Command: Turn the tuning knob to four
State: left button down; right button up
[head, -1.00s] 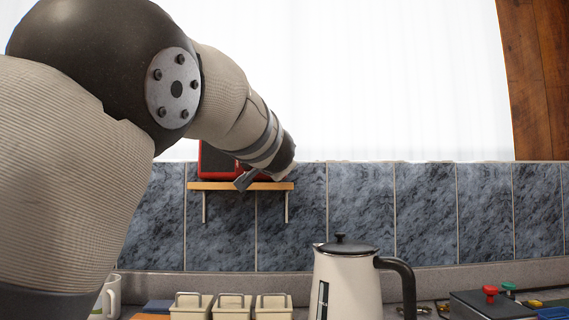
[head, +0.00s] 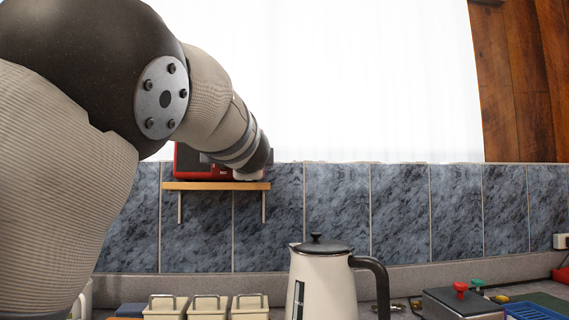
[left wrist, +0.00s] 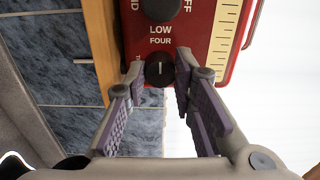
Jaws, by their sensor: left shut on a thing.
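A red radio (head: 187,163) stands on a wooden wall shelf in the head view, partly hidden by my left arm. In the left wrist view its red front (left wrist: 205,20) fills the top. A small black knob (left wrist: 159,71) sits just below the word FOUR, with a short pale mark on its face. I cannot tell clearly which way the mark points. My left gripper (left wrist: 157,80) has one finger on each side of this knob and is shut on it. In the head view the left fingers are hidden. My right gripper is not in view.
A larger dark knob (left wrist: 149,20) is above, beside LOW and OFF. A pale scale (left wrist: 225,35) runs along the radio's right side. The wooden shelf (head: 215,186) is narrow. Below are a cream kettle (head: 322,285), several lidded cream boxes (head: 208,308) and a dark box with colored knobs (head: 460,305).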

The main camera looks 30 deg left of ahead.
pick_arm(q)
jog(key=shift+r, duration=0.1)
dwell(0.4)
jog(key=c, duration=1.3)
grip_release()
